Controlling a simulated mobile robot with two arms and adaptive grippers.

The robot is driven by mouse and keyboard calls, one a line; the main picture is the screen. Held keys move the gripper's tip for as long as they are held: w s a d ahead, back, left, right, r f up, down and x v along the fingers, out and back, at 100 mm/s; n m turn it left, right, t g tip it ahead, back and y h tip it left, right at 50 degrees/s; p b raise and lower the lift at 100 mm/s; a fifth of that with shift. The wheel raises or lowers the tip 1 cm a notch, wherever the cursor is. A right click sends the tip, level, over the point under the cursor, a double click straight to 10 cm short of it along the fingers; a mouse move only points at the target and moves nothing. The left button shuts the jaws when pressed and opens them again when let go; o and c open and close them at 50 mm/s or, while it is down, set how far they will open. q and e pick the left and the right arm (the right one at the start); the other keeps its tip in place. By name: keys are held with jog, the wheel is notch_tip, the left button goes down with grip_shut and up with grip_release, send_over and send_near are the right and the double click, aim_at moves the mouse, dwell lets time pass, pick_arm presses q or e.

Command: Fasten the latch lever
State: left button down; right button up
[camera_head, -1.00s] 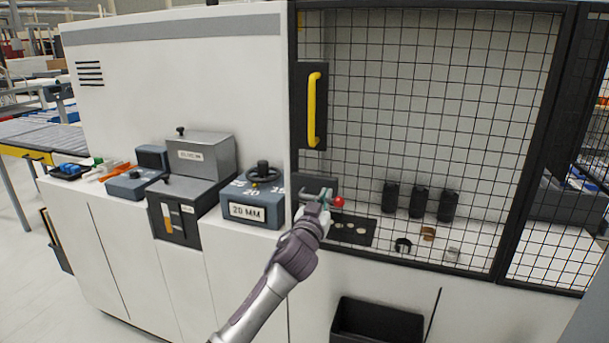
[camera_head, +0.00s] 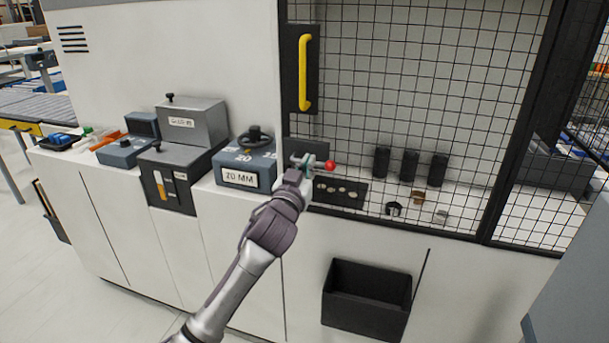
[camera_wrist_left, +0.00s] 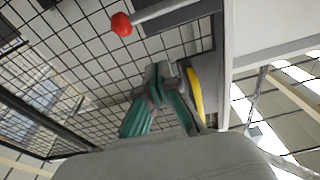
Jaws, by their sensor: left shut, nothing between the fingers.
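The latch lever is a metal rod with a red ball knob (camera_head: 330,165) at the lower left corner of the mesh door (camera_head: 400,95). In the head view the rod points right, and the knob is at its right end. My left gripper (camera_head: 299,164) is at the latch, just left of the knob, and covers part of it. In the left wrist view the red knob (camera_wrist_left: 121,24) and its rod are at the top, apart from the fingers. The green-padded fingertips (camera_wrist_left: 160,80) are shut with nothing between them. My right gripper is not in view.
A yellow door handle (camera_head: 305,72) is above the latch. A block marked 20 MM (camera_head: 245,168) with a black handwheel is close on the left. A black bin (camera_head: 367,298) hangs below right. Black cylinders (camera_head: 410,166) stand behind the mesh.

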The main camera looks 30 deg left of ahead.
pick_arm(q)
jog(key=v, duration=0.2)
jog(key=shift+s+d, duration=0.2)
jog(key=shift+s, duration=0.05)
dwell(0.4)
